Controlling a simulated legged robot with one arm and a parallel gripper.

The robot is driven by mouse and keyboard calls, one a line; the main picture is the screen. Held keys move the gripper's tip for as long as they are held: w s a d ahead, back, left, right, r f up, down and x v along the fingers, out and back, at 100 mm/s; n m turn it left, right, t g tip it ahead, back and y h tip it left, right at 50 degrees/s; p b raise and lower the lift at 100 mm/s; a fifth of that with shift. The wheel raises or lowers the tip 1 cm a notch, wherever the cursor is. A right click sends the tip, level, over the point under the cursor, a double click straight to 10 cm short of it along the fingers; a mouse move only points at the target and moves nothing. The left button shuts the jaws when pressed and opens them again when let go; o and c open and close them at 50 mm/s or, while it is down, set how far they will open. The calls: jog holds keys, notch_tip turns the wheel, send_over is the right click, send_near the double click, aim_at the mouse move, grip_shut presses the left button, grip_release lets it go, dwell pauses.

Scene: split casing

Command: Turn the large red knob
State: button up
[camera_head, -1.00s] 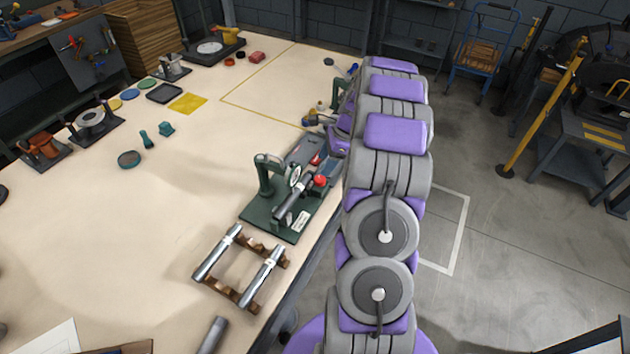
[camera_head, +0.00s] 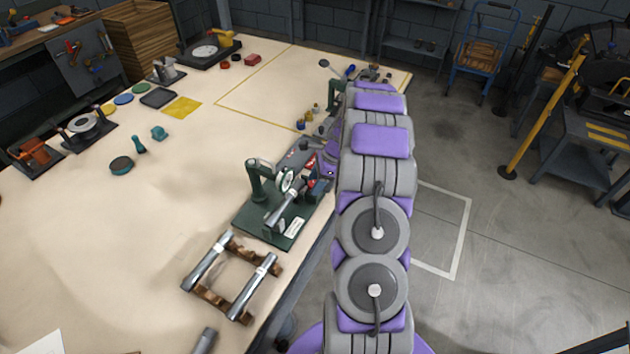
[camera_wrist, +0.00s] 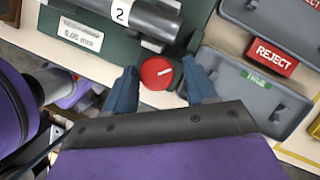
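The large red knob (camera_wrist: 157,73) shows in the wrist view as a round cap with a short white pointer mark toward its right side. It sits at the edge of a dark green fixture (camera_wrist: 95,45) that also shows in the head view (camera_head: 262,228). My gripper (camera_wrist: 159,80) is open, with one blue finger to the left of the knob and one to the right. A gap seems to show on both sides; I cannot tell whether either finger touches it. In the head view my gripper and wrist hide the knob.
A metal shaft marked 2 (camera_wrist: 140,17) lies on the fixture above the knob. Grey trays with a red REJECT label (camera_wrist: 272,57) and a green TRUE label (camera_wrist: 256,80) lie to the right. A rack with shafts (camera_head: 232,278) stands nearer on the table.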

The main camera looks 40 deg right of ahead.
jog(key=shift+d+f, duration=0.1)
jog(key=shift+d, duration=0.25)
jog(key=shift+c, duration=0.7)
jog(key=shift+d, duration=0.15)
jog(key=shift+c, duration=0.7)
jog(key=shift+a+r, duration=0.35)
jog(key=shift+a, duration=0.35)
jog(key=c, duration=0.3)
jog(key=shift+w+a, duration=0.1)
jog(key=shift+a, duration=0.3)
jog(key=shift+c, duration=1.4)
jog(key=shift+d, duration=0.2)
jog(key=shift+d+f, duration=0.1)
jog(key=shift+s+p, duration=0.2)
jog(key=shift+p, duration=0.3)
